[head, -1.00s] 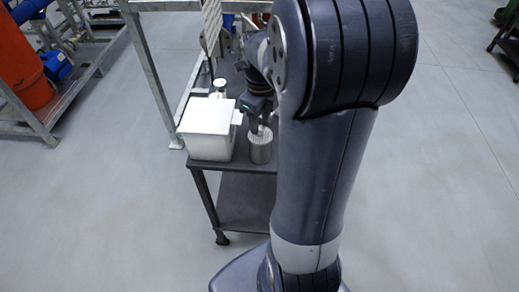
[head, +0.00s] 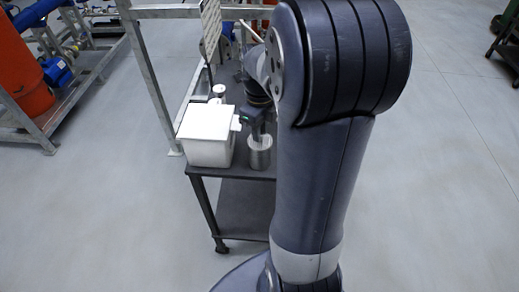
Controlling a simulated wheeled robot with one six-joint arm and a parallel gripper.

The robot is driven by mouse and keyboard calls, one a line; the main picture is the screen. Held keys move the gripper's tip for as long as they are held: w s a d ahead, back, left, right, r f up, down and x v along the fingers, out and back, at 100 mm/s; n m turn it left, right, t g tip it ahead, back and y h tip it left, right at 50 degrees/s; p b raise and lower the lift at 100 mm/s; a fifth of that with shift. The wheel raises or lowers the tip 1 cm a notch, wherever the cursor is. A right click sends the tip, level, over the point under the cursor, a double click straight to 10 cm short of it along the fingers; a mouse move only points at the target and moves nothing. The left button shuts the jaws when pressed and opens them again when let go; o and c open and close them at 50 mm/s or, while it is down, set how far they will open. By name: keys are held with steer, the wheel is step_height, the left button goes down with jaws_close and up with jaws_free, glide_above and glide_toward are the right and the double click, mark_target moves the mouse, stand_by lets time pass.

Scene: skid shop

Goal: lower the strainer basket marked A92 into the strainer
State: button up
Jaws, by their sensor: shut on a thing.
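The fingertips are small and partly hidden by my own arm. Whether the cylinder's base touches the tabletop cannot be told. The strainer itself cannot be made out; my arm covers much of the area behind.
A white lidded box (head: 207,136) stands close left of the cylinder on the dark table (head: 214,183). A small pale round-topped item (head: 219,92) stands behind it. A galvanized frame post (head: 150,80) rises at the left. Open floor lies around the table.

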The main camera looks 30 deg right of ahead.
steer(key=shift+r+p, duration=1.8)
steer(key=shift+r, duration=0.25)
steer(key=shift+f, duration=0.1)
